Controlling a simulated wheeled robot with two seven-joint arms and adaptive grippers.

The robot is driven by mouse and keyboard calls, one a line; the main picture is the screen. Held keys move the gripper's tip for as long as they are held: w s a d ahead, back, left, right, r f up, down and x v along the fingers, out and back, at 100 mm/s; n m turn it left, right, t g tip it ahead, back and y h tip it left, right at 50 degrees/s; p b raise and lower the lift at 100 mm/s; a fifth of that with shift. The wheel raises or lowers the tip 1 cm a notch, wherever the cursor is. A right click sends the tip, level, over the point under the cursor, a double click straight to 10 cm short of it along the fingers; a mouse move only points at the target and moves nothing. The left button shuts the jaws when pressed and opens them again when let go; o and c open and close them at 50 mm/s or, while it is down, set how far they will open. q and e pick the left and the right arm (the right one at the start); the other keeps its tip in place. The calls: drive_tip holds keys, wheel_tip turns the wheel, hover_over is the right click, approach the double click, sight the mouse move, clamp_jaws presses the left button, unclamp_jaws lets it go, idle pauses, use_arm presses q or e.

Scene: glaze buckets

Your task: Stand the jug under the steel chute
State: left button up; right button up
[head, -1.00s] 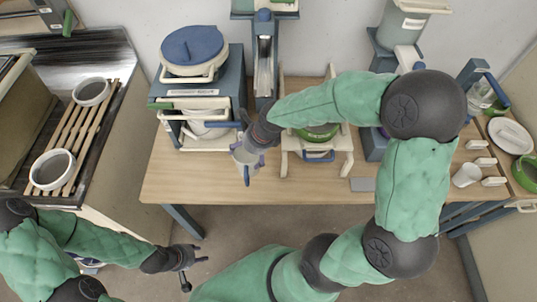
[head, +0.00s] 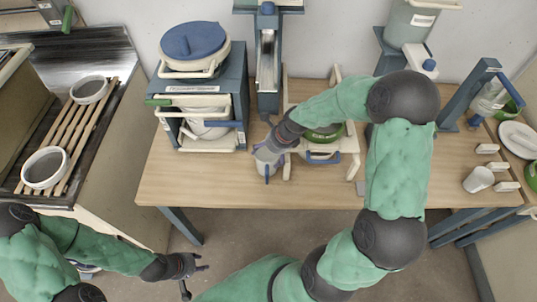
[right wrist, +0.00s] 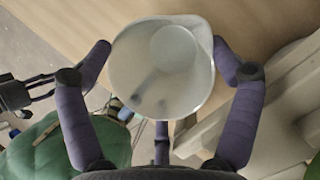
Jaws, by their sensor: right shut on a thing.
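The pale jug (head: 262,156) is in my right gripper (head: 268,150), near the front of the wooden table. The right wrist view looks into the whitish jug (right wrist: 160,75) from above, with the purple fingers closed on both sides of it. It looks roughly upright; whether its base touches the table cannot be told. The steel chute (head: 267,58) is a sloping metal channel on a blue stand at the table's back, straight behind the jug in the head view. My left gripper (head: 190,270) is empty, its fingers apart, low in front of the table.
A blue frame (head: 238,85) with a lidded bucket on top stands left of the chute. A cream stand (head: 351,143) with a green-rimmed bowl is close right of the jug. A white cup (head: 478,180) and plates lie at the right. Table front-left is bare.

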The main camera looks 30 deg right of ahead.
drive_tip(key=shift+f, duration=0.1)
drive_tip(key=o, duration=1.2)
drive_tip(key=shift+o, duration=0.2)
drive_tip(key=p+v, duration=0.3)
drive_tip(key=v, duration=0.9)
drive_tip(key=shift+p, duration=0.3)
drive_tip(key=shift+a, duration=0.1)
